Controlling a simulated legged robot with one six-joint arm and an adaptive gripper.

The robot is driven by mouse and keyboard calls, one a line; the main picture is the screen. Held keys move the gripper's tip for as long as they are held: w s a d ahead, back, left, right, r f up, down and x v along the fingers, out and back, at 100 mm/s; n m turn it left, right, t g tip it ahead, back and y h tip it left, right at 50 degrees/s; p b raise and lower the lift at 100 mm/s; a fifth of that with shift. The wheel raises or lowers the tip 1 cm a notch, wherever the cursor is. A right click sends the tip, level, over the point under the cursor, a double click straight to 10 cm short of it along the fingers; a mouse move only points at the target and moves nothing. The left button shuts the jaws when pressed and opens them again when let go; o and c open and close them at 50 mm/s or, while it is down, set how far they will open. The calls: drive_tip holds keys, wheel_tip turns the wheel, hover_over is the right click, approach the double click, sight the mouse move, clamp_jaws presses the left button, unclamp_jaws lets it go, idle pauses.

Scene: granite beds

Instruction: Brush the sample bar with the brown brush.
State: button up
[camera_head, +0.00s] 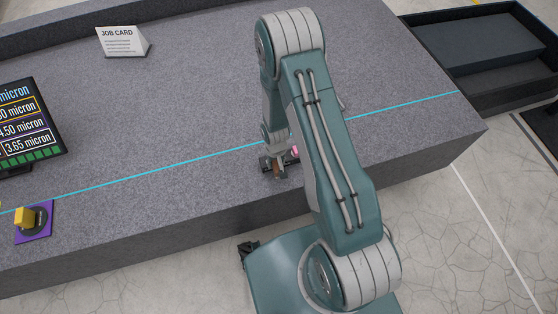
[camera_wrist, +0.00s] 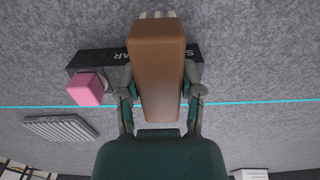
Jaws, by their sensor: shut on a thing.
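The brown brush (camera_wrist: 157,75) is held between the two fingers of my gripper (camera_wrist: 159,88) in the wrist view, with pale bristles showing at its far end. Behind it lies the dark sample bar (camera_wrist: 114,58), with white lettering partly hidden by the brush. A pink block (camera_wrist: 86,89) sits at the bar's left end. In the head view, my gripper (camera_head: 279,163) is low near the front edge of the granite bed, and the brush (camera_head: 277,169) shows small there. The sample bar is mostly hidden there. Whether the bristles touch the bar cannot be told.
The granite bed (camera_head: 190,110) has a cyan line along it. A grey ribbed plate (camera_wrist: 61,128) lies near the bar in the wrist view. A dark tray (camera_head: 485,50) is at right.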

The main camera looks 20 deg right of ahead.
drive_tip(key=shift+d, duration=1.15)
drive_tip(key=shift+s+a+f, duration=0.1)
drive_tip(key=shift+a, duration=1.1)
drive_tip(key=shift+r, duration=0.95)
